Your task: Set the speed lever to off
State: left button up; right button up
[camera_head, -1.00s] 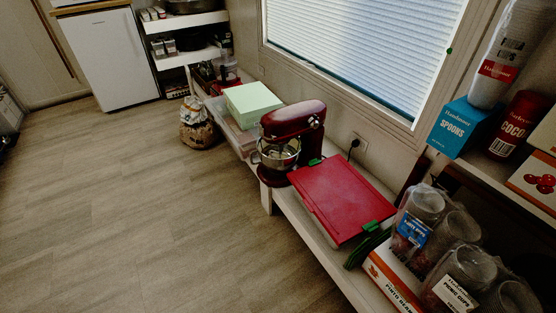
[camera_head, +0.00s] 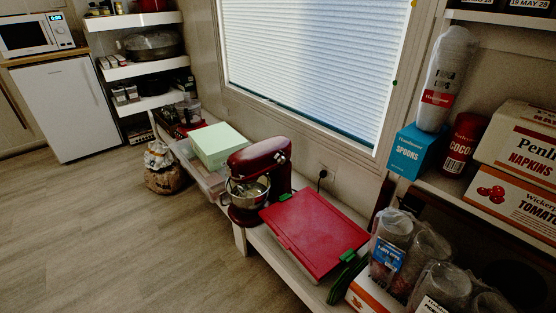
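A dark red stand mixer (camera_head: 262,172) with a metal bowl (camera_head: 248,190) stands on the low white bench under the window. Its motor head is level over the bowl. The speed lever is too small to make out at this distance, so its setting cannot be read. Neither of my grippers shows in the head view.
A red lidded box (camera_head: 313,234) with green clips sits right of the mixer, and a pale green box (camera_head: 218,145) sits left of it. Bagged cups (camera_head: 394,240) stand at the right. A paper sack (camera_head: 162,168) is on the floor. The wooden floor (camera_head: 90,235) in front is clear.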

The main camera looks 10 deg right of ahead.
aim_at(280, 160)
jog(key=i+u, duration=0.4)
jog(key=i+l+u, duration=0.1)
jog(key=i+u, duration=0.35)
